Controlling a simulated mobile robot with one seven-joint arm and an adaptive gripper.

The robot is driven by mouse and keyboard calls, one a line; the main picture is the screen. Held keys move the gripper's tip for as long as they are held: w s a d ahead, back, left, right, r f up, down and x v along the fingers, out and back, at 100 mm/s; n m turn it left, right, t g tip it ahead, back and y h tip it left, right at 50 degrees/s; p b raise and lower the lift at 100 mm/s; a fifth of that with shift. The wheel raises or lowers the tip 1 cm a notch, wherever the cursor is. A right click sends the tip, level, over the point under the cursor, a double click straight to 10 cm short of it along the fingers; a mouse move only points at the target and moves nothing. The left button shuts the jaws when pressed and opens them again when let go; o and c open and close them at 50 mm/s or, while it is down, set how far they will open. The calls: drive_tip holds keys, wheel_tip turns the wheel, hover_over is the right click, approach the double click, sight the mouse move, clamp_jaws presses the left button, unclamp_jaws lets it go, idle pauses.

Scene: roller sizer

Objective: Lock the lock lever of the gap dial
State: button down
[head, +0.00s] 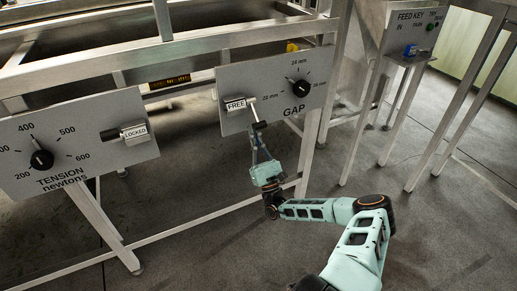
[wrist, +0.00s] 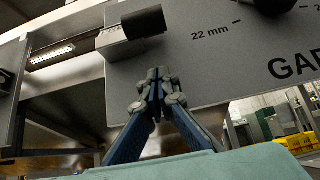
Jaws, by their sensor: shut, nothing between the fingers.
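The gap dial's panel (head: 275,88) is a grey plate with a black gap knob (head: 301,88), whose white mark points near 24 mm. Its lock lever (head: 253,109) shows left of the knob, beside a block (head: 236,104) labelled FREE. The lever has a black grip end (head: 260,125). In the wrist view the black grip (wrist: 144,22) sticks out right of the metal block (wrist: 120,46). My gripper (head: 256,137) is just below the grip, fingers pointing up. In the wrist view its fingertips (wrist: 158,76) are together and empty, below the grip; I cannot tell whether they touch it.
The tension panel (head: 80,145) at left has its own lever block (head: 134,132) reading LOCKED. A feed key panel (head: 409,33) stands at upper right. Metal legs and rails surround the machine. Open floor (head: 215,240) lies in front.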

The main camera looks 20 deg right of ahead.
sight(258, 125)
drive_tip(key=shift+s+r, duration=0.6)
drive_tip(key=shift+s, duration=0.15)
drive_tip(key=shift+s+r, duration=0.55)
drive_tip(key=shift+s, duration=0.2)
drive_tip(key=shift+s+d+r+p, duration=0.15)
drive_tip(key=shift+d+r+p, duration=0.1)
drive_tip(key=shift+p, duration=0.1)
